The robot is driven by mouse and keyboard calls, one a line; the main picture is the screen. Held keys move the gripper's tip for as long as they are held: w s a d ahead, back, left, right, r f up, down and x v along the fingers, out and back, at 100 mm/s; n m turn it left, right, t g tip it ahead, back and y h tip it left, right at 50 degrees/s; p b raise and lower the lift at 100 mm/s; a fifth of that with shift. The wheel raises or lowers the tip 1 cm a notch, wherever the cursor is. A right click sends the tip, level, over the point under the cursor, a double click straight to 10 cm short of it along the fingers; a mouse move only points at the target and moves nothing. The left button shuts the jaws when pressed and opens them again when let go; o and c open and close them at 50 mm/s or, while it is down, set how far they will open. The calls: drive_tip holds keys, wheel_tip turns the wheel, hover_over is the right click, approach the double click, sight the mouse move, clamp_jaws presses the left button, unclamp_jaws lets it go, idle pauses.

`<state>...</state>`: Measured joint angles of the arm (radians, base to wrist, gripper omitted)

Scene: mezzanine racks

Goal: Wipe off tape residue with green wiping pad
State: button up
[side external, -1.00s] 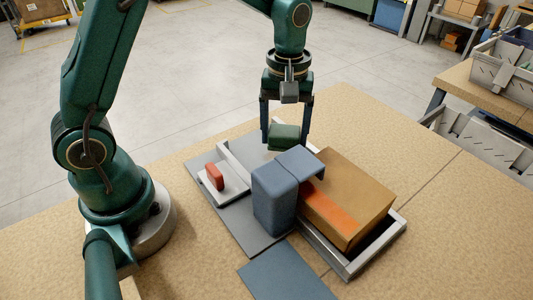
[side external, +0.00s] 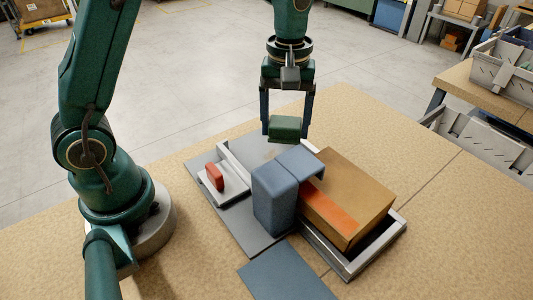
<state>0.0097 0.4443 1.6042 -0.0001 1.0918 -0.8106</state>
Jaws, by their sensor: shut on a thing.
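My gripper (side external: 287,124) is shut on the green wiping pad (side external: 285,128). It holds the pad in the air above the grey plate (side external: 243,233), behind the blue-grey block. A faint reddish mark (side external: 271,153) shows on the grey plate below the pad; I cannot tell whether it is the tape residue.
A blue-grey block (side external: 272,200) with an overhanging top stands between the plate and the box. A red piece (side external: 214,176) stands in a small light tray (side external: 225,194) at left. A flat blue-grey mat (side external: 286,274) lies in front. The table's right side is clear.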

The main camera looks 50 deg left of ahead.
sight(263, 146)
drive_tip(key=shift+s+f, duration=0.1)
drive_tip(key=shift+f, duration=3.65)
drive_tip(key=shift+a+f, duration=0.2)
drive_tip(key=shift+f, duration=0.1)
drive_tip(key=shift+c, duration=0.7)
drive_tip(key=shift+a+f, duration=0.1)
drive_tip(key=shift+a, duration=0.35)
drive_tip(key=shift+c, duration=0.6)
drive_tip(key=shift+a, duration=3)
drive_tip(key=shift+d, duration=3.8)
drive_tip(key=shift+a+r, duration=0.15)
drive_tip(key=shift+r, duration=4.1)
